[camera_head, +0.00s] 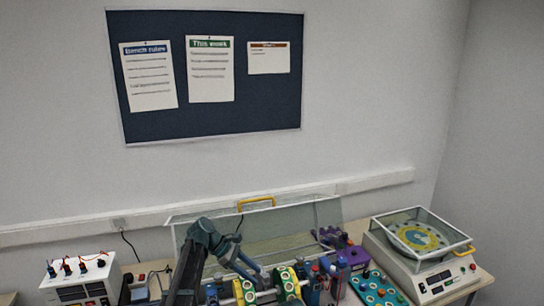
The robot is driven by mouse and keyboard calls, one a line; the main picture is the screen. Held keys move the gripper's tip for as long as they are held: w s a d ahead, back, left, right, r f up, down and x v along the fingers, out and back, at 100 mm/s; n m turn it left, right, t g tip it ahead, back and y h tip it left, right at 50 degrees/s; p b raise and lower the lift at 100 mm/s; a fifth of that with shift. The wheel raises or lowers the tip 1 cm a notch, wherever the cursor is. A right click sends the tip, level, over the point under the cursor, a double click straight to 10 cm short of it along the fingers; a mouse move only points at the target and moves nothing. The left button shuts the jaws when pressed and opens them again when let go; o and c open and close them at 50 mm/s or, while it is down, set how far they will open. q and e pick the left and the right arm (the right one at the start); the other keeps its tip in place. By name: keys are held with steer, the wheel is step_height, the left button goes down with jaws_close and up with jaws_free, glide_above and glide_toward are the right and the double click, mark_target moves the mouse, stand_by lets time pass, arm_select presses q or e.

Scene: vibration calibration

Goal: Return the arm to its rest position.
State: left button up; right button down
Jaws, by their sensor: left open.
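My left arm rises from the bottom edge, bends, and reaches down to the right. My left gripper (259,274) is open at the end of it, low in the middle of the view, close to a cluster of yellow-green, blue and purple parts. I see nothing held in it, though the fingertips are small and crowded by those parts. I cannot make out my right gripper.
A clear-sided cover with a yellow handle (256,201) stands behind the arm. A white power unit (80,284) stands at the left. A machine with a round yellow disc (418,238) under a clear lid stands at the right. A teal tray (378,292) holds knobs. A notice board hangs above.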

arm_select(q)
steer(key=s+f+m+y+b, duration=0.3)
steer(key=s+f+m, duration=0.3)
steer(key=s, duration=0.3)
steer(key=s+f+m+y+b, duration=0.3)
steer(key=s+f+m, duration=0.2)
steer(key=s, duration=0.5)
steer(key=s+f+m+y+b, duration=0.4)
steer(key=s+f+m, duration=0.2)
steer(key=s+m, duration=0.2)
steer(key=shift+s+d+f+m+t, duration=0.25)
steer(key=shift+s+f+m+t, duration=0.1)
steer(key=shift+s, duration=0.75)
arm_select(e)
step_height(320, 180, down, 11)
steer(key=shift+f, duration=0.2)
